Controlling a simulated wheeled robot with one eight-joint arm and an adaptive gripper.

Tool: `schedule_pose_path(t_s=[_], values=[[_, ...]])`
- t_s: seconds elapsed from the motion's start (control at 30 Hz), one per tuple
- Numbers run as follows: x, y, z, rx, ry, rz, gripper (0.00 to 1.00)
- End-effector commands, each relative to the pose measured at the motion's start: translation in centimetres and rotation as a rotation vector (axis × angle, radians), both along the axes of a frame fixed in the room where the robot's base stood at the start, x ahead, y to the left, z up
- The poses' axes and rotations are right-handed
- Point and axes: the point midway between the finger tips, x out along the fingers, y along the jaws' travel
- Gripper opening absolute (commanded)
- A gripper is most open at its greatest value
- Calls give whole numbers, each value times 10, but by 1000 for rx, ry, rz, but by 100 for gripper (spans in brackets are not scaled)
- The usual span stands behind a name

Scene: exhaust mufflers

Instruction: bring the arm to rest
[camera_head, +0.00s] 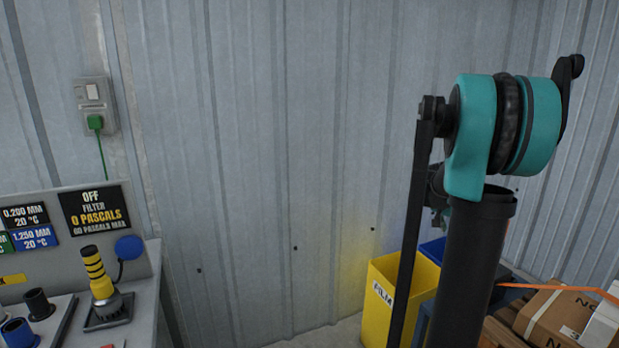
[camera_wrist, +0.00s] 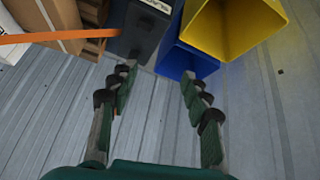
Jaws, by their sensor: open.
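My gripper (camera_wrist: 158,74) shows in the wrist view with its two jointed fingers spread wide apart. Nothing is between the fingers. Beyond the fingertips are bins and the ribbed metal wall. My arm (camera_head: 482,140), teal and black, stands folded at the right of the head view. In that view the gripper is not clearly visible behind the arm links.
A yellow bin (camera_head: 385,305) and a blue bin (camera_wrist: 185,60) stand by the wall, beside a dark grey bin (camera_wrist: 140,30). Cardboard boxes (camera_head: 550,318) with an orange strap are at right. A control bench (camera_head: 147,300) with a yellow-black handle (camera_head: 97,272) is at left.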

Motion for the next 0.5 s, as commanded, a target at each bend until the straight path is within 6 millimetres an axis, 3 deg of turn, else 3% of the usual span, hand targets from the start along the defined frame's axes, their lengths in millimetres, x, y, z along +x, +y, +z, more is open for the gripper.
schedule_pose_path(t_s=[0.03, 0.2, 0.4, 0.5], values=[[-16, 31, -7, 16, 16, 72, 48], [-73, 119, -35, 68, 68, 313, 48], [-153, 207, -75, 117, 114, 602, 48], [-192, 240, -95, 135, 129, 735, 48]])
